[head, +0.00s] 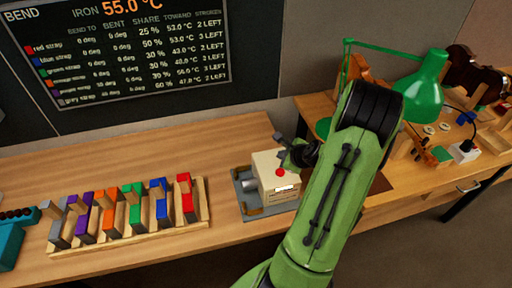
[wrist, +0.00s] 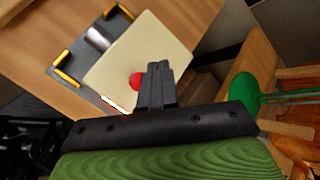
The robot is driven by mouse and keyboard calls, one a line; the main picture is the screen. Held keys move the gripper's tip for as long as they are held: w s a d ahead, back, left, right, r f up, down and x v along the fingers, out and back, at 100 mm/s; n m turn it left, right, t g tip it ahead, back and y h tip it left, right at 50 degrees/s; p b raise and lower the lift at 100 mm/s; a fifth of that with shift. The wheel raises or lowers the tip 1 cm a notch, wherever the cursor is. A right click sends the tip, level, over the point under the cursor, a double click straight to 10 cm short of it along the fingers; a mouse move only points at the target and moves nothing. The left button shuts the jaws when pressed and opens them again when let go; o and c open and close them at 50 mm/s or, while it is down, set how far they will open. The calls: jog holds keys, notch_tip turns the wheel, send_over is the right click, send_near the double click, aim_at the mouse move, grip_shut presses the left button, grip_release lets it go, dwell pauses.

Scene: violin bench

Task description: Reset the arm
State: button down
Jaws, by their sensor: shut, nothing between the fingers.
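My green arm reaches across the bench in the head view, and my gripper (head: 283,150) is at the cream box with a red button. In the wrist view my gripper (wrist: 159,70) has its dark fingers together, with nothing between them. The fingertips show beside the red button (wrist: 137,82) on the cream box (wrist: 150,45); whether they touch the box I cannot tell. In the head view the box (head: 268,170) stands on a grey base plate (head: 252,209), and its red button (head: 280,172) is visible. A metal cylinder (wrist: 98,38) sticks out of the box.
Several coloured straps stand in a wooden rack (head: 130,240) at the left. A teal object (head: 12,243) lies at the far left. A green lamp (head: 420,88) stands on the right bench among small parts. A dark board (head: 130,60) reads 55.0 °C. Bare wood lies behind the rack.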

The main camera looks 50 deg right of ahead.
jog(key=w+a+r+n+g+y, duration=0.1)
jog(key=w+a+r+n, duration=0.1)
jog(key=a+r+n, duration=0.65)
jog(key=w+a+r+n+g+y, duration=0.15)
jog(key=a+r+n, duration=0.35)
jog(key=a+n, duration=0.6)
jog(key=s+a+r+n, duration=0.3)
jog(key=s+a+n, duration=0.2)
jog(key=s+a, duration=0.2)
jog(key=s+a+r+n, duration=0.3)
jog(key=s+a+n, duration=0.3)
jog(key=s+a, duration=0.1)
jog(key=shift+s+a, duration=0.4)
jog(key=shift+s, duration=0.1)
